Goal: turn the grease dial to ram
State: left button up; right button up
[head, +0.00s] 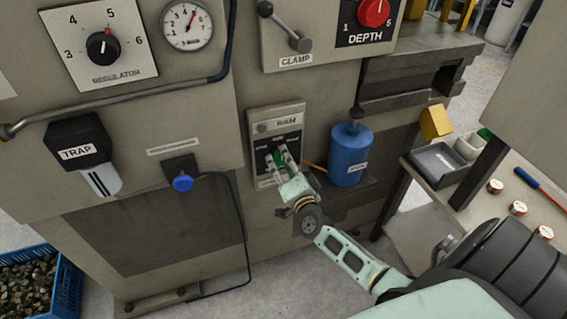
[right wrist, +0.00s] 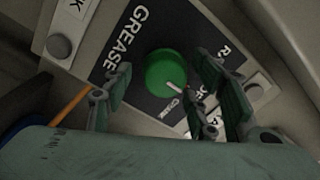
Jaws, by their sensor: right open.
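The green grease dial (head: 279,157) sits on a dark plate on the machine's front, in the middle of the head view. In the right wrist view the round dial (right wrist: 167,70) shows a white pointer line toward the lower right, at a small label hard to read. The word GREASE is left of it, and a label starting "RA" is at upper right, partly cut off by a finger. My right gripper (head: 284,160) is in front of the dial. It is open, its fingers (right wrist: 160,85) on either side of the dial; contact cannot be told. My left gripper is out of view.
A blue canister (head: 350,155) stands on a shelf close to the right of the dial. A side table (head: 520,205) with a grey tray (head: 440,165) and several copper coils is at right.

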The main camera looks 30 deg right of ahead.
jog(key=shift+w, duration=0.15)
jog(key=shift+c, duration=0.4)
jog(key=c, duration=1)
